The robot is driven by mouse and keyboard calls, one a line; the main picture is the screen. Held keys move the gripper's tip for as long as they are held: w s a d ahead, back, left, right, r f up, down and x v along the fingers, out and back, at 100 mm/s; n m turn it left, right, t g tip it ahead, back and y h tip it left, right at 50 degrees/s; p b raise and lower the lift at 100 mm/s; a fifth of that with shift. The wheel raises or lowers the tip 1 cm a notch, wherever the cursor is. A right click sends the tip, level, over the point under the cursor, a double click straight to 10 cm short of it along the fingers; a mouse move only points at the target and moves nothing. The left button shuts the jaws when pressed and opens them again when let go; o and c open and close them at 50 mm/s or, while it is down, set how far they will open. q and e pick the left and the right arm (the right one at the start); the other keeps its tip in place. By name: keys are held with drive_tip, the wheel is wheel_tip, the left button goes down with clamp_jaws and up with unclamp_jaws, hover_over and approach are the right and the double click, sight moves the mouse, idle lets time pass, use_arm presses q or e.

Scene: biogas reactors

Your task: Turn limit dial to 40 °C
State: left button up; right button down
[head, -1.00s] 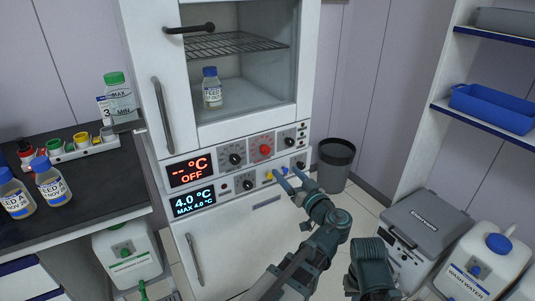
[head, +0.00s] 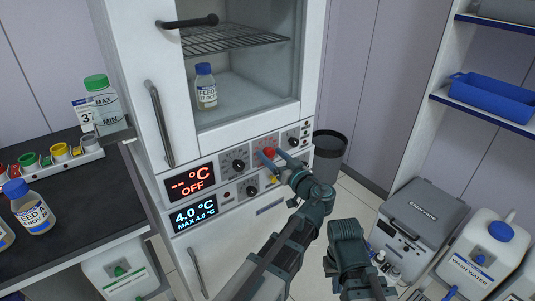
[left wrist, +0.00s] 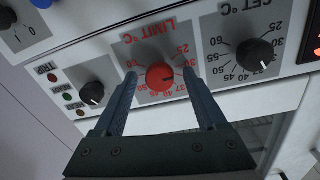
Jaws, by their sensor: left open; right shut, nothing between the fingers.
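The red limit dial (head: 268,153) is on the upper row of the cabinet's control panel. My left gripper (head: 272,156) is open in front of the panel. Its fingers (left wrist: 159,76) lie on either side of the dial with gaps visible; I cannot tell whether they touch the panel. My right gripper (head: 345,232) is shut and empty at the lower middle, away from the panel.
A black set dial (left wrist: 255,54) and another black knob (left wrist: 91,94) flank the limit dial. A bin (head: 330,150) stands right of the cabinet.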

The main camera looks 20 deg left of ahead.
use_arm(q)
clamp_jaws()
drive_tip(key=shift+m, duration=0.4)
drive_tip(key=m, duration=0.3)
drive_tip(key=shift+m, duration=0.4)
drive_tip(key=m+p, duration=0.1)
drive_tip(key=m, duration=0.7)
drive_tip(key=shift+m+g, duration=0.3)
drive_tip(key=shift+g, duration=0.1)
drive_tip(key=shift+d+m, duration=0.1)
drive_tip(key=shift+m, duration=1.8)
